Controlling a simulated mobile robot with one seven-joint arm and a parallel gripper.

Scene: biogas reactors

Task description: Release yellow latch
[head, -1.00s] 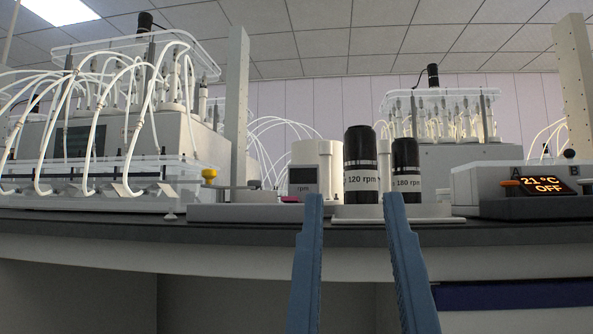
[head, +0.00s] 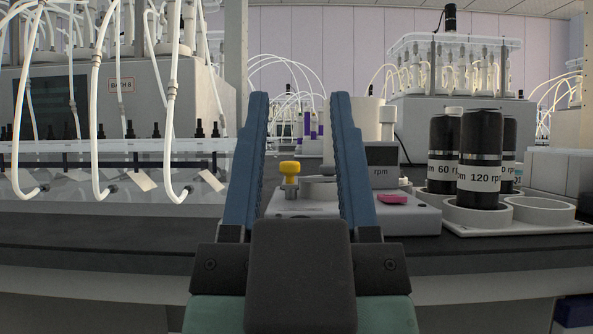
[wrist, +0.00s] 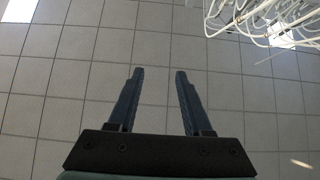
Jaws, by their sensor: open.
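The yellow latch (head: 290,168) is a small knob on a short metal post, standing on a low pale base unit (head: 318,206) on the dark bench. My gripper (head: 299,96) is open and empty, its two blue fingers pointing up in front of the unit. In the head view the latch shows between the fingers, nearer the left one, and appears farther back, apart from them. In the wrist view my gripper (wrist: 159,72) faces the ceiling, and the latch is not in that view.
Dark bottles (head: 480,160) stand in a white holder (head: 540,211) at right. Bath B (head: 125,110) with hanging white tubes stands at left. The dark bench front (head: 120,236) is clear.

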